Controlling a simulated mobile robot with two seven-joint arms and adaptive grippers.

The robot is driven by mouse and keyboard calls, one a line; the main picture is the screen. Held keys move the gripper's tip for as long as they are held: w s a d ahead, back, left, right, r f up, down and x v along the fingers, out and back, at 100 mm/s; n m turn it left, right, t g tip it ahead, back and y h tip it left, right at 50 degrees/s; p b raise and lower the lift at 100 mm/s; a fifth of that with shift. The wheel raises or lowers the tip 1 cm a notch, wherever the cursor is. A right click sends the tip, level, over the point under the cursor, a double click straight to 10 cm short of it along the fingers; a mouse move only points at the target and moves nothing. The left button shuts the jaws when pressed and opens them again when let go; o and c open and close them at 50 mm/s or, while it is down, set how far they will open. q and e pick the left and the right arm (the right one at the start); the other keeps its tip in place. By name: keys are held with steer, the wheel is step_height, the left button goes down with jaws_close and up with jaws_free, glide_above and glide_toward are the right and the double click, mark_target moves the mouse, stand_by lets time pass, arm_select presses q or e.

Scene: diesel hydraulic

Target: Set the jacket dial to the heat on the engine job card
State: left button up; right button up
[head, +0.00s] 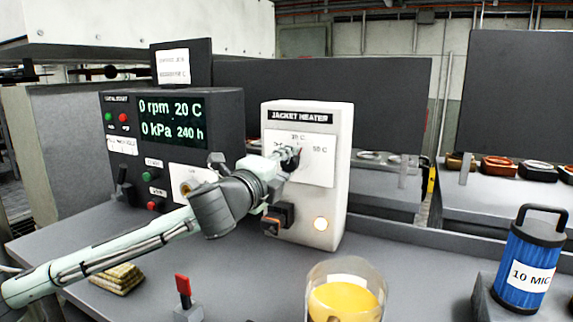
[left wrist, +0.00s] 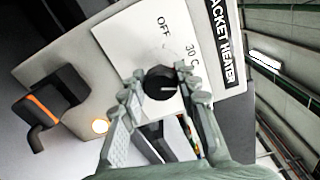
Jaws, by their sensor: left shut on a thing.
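The jacket heater (head: 310,205) is a white box with a dial plate marked 30 C at the top and 50 C at the right; the left wrist view also shows OFF. My left gripper (head: 288,157) is shut on the black jacket dial (left wrist: 161,84), one finger on each side. A pale line on the dial points to the right in the left wrist view, roughly toward the panel's top; its exact setting is unclear. The job card (head: 173,66) is a white sheet on a dark board, its print too blurred to read. My right gripper is out of view.
A dark engine panel (head: 175,125) reads 0 rpm, 20 C, 0 kPa and 240 h. Below the dial are a black-and-orange switch (head: 278,219) and a lit round lamp (head: 321,224). A yellow-filled beaker (head: 345,298), red-handled lever (head: 184,290) and blue filter (head: 529,262) stand in front.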

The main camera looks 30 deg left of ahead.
arm_select(q)
steer(key=m, duration=0.3)
steer(key=shift+m, duration=0.4)
steer(key=shift+d+m, duration=0.1)
steer(key=shift+m, duration=1.7)
steer(key=o, duration=1.2)
steer(key=s, duration=0.7)
steer(key=shift+s+d, duration=0.2)
steer(key=shift+s, duration=0.05)
